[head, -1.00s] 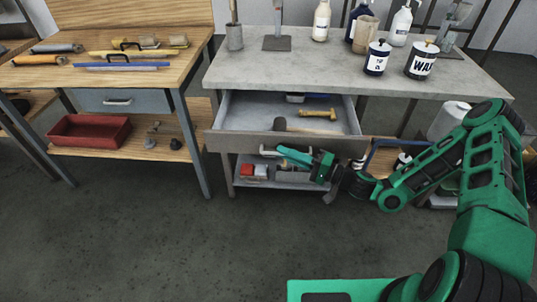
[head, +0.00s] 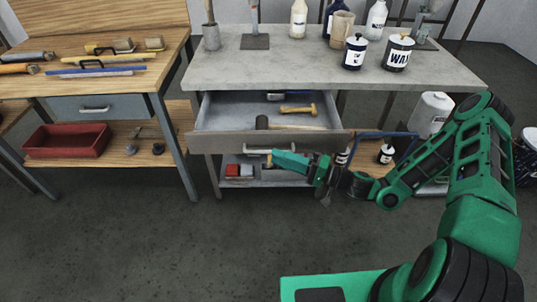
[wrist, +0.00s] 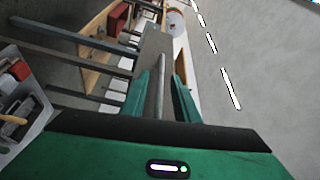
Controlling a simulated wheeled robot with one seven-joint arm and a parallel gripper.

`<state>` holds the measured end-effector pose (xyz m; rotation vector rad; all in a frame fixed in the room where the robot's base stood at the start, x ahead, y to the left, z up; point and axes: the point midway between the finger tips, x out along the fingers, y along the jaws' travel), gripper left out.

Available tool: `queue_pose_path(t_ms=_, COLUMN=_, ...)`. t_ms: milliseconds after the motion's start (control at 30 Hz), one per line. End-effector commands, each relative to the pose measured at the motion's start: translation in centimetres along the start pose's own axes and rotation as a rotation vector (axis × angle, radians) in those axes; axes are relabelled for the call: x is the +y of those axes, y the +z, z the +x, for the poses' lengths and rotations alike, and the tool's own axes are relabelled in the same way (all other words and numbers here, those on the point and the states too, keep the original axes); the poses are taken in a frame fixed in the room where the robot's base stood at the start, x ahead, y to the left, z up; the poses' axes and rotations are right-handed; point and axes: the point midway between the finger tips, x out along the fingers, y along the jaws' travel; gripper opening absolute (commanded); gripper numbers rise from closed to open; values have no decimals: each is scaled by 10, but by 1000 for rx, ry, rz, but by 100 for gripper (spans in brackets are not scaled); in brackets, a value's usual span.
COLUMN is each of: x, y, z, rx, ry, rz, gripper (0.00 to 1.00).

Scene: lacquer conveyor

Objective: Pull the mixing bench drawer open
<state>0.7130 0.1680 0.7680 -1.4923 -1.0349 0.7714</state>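The mixing bench drawer (head: 215,145) is pulled well out from under the grey bench top, and its inside shows. Its pale bar handle (head: 257,151) is on the front panel. My gripper (head: 276,158) is at the right part of the handle, in front of the panel. In the wrist view the two green fingers (wrist: 161,90) stand apart, with the grey handle bar (wrist: 160,72) between them and gaps on both sides. The gripper looks open.
Cans and bottles stand on the bench top (head: 300,68). A lower shelf with a grey bin (head: 270,172) is beneath. A wooden bench (head: 130,75) stands left. The floor (head: 150,240) in front is clear.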

Motion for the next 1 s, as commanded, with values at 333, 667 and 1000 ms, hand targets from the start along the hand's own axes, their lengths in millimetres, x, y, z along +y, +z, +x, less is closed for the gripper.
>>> queue_pose_path(t_ms=333, x=2, y=-1, z=-50, rx=-1, ry=3, rz=-1, gripper=28)
queue_pose_path(t_ms=667, x=1, y=-1, z=-55, rx=-1, ry=2, rz=0, gripper=28)
queue_pose_path(t_ms=1000, x=1, y=0, z=-55, rx=-10, ry=7, rz=-3, gripper=28)
